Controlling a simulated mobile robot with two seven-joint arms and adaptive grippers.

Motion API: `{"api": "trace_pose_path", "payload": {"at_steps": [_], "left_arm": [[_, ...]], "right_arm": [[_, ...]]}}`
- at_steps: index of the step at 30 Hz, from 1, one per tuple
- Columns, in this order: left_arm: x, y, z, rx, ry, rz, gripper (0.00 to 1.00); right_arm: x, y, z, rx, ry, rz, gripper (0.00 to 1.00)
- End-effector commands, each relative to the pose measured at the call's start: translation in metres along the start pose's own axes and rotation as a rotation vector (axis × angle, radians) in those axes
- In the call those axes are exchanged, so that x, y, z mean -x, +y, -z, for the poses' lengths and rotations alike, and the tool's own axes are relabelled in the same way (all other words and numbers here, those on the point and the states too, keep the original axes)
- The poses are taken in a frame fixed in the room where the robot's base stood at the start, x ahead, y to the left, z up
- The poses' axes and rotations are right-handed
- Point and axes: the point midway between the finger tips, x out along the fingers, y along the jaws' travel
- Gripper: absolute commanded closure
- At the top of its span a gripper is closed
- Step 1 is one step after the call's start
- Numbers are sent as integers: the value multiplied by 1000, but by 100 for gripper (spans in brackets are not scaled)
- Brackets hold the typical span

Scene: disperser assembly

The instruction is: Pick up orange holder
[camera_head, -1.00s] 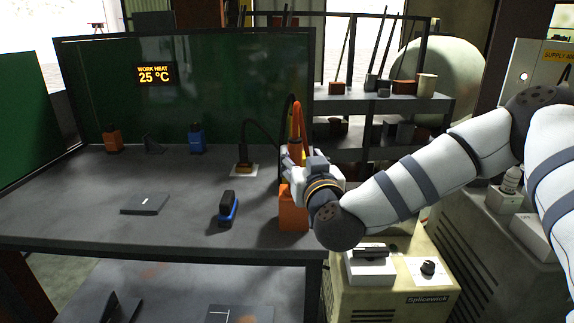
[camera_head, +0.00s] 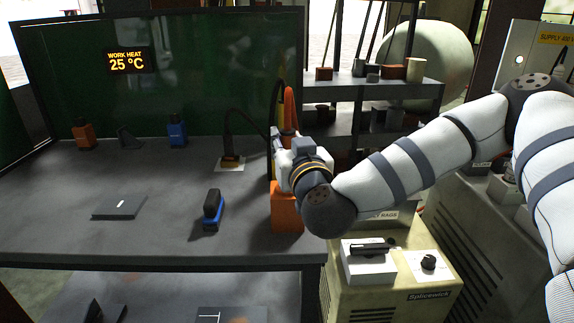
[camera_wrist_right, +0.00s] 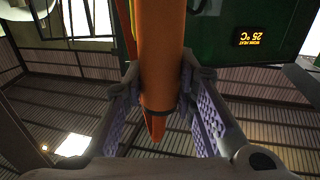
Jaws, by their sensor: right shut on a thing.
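The orange holder has a block-shaped lower part (camera_head: 287,212) at the right end of the grey table and an upright orange upper part (camera_head: 289,105). My right gripper (camera_head: 281,142) is around its upper part and partly hides it. In the right wrist view, the orange shaft (camera_wrist_right: 160,55) runs between the two purple-padded fingers of my right gripper (camera_wrist_right: 160,80), which is shut on it. The holder looks upright; whether its base touches the table is unclear. My left gripper is out of view.
A blue-and-black tool (camera_head: 212,210) stands left of the holder, and a flat grey plate (camera_head: 120,207) lies farther left. A corded black tool on a white pad (camera_head: 231,163) is behind. A beige cabinet (camera_head: 395,280) stands right of the table.

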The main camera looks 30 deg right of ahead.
Motion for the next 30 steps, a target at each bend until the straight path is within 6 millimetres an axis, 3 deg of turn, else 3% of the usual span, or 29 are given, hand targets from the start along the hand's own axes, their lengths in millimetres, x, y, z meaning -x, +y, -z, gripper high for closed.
{"api": "trace_pose_path", "payload": {"at_steps": [8,15,20,30], "left_arm": [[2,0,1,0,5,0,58],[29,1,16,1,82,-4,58],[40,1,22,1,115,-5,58],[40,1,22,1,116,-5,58]], "right_arm": [[0,0,5,-1,4,0,100],[2,1,72,-8,24,0,100],[2,0,100,-4,16,0,100],[0,0,101,0,1,0,100]]}}
